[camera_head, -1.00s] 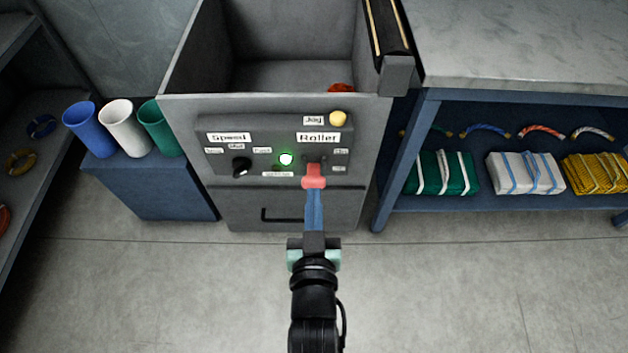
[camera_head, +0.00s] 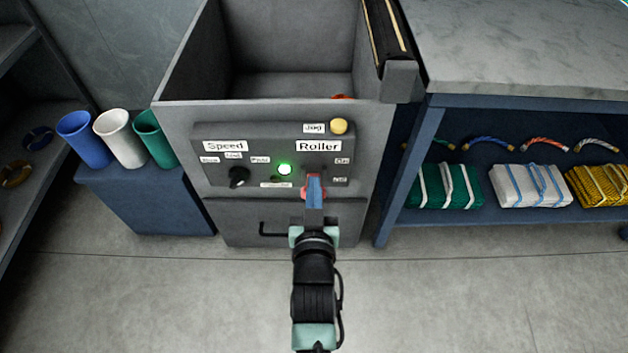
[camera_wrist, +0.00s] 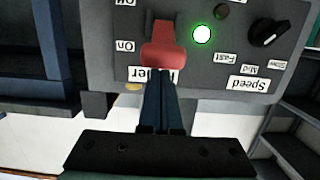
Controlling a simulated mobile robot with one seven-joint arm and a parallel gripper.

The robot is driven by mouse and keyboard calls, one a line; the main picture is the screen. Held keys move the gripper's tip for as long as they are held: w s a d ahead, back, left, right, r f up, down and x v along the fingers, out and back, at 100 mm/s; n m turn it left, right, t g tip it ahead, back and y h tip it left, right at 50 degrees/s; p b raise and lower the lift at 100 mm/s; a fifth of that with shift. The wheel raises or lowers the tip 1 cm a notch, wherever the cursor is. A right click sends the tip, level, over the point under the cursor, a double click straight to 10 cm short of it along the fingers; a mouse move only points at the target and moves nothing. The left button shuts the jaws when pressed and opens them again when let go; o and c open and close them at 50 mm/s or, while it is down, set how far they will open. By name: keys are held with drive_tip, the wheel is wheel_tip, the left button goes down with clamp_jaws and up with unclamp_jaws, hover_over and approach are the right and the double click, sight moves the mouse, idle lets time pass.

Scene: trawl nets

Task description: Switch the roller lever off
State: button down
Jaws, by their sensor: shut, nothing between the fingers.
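The roller lever, a red-handled switch (camera_head: 304,193), is on the dark control panel (camera_head: 208,160) below the "Roller" label (camera_head: 318,146). "On" (camera_head: 342,161) and "Off" (camera_head: 340,180) labels sit to its right. The green lamp (camera_head: 285,169) is lit. My gripper (camera_head: 314,180) is shut and empty, its blue fingers in front of the lever and covering much of it. The wrist view shows the panel upside down: the red handle (camera_wrist: 163,54) is just beyond my gripper's fingertips (camera_wrist: 161,76), on the "On" side. I cannot tell whether they touch.
A black speed knob (camera_head: 238,177) and a yellow jog button (camera_head: 339,126) share the panel. A drawer handle (camera_head: 264,230) is below. A blue shelf unit (camera_head: 400,185) with net bundles stands right; three cups (camera_head: 119,138) stand left. The floor in front is clear.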

drive_tip(key=shift+s+f+b, duration=0.3)
drive_tip(key=shift+f+b, duration=0.15)
drive_tip(key=shift+b, duration=0.2)
wheel_tip(320, 180, down, 10)
drive_tip(key=s+t+b, duration=0.1)
drive_tip(key=t+b, duration=0.8)
drive_tip(key=b, duration=1.8)
drive_tip(key=shift+f, duration=0.15)
